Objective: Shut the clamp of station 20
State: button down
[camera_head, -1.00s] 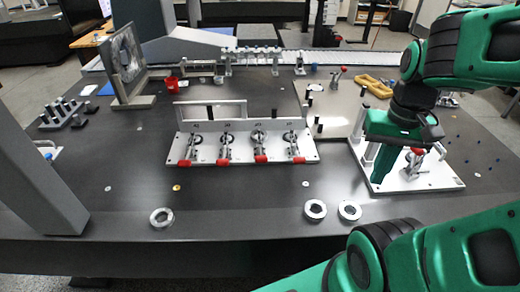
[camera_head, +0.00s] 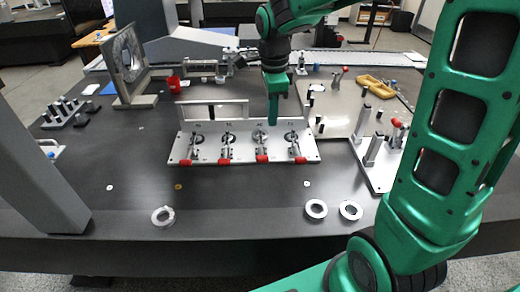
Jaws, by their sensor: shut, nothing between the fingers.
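A pale fixture plate (camera_head: 240,153) on the dark table carries a row of several toggle clamps with red handle grips. The grips lie low along its front edge, among them the third from the left (camera_head: 262,158) and the rightmost (camera_head: 299,160). Small labels behind the clamps are too small to read, so I cannot tell which is station 20. My gripper (camera_head: 272,118) points down, shut and empty, over the rear of the plate between the third and rightmost clamps. It appears apart from them. Another plate (camera_head: 376,180) at right has posts and a red-tipped handle (camera_head: 397,123), partly hidden by my arm.
A white frame (camera_head: 212,103) stands behind the clamp row. Metal rings lie along the front, one at left (camera_head: 162,216) and two at right (camera_head: 316,209). A grey column (camera_head: 40,170) stands at left. The table between the rings and fixture is mostly clear.

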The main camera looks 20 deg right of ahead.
jog(key=w+a, duration=0.1)
jog(key=a, duration=0.1)
jog(key=m, duration=0.1)
send_near(263, 156)
jog(key=f, duration=0.6)
jog(key=shift+w+f, duration=0.25)
jog(key=shift+f, duration=0.05)
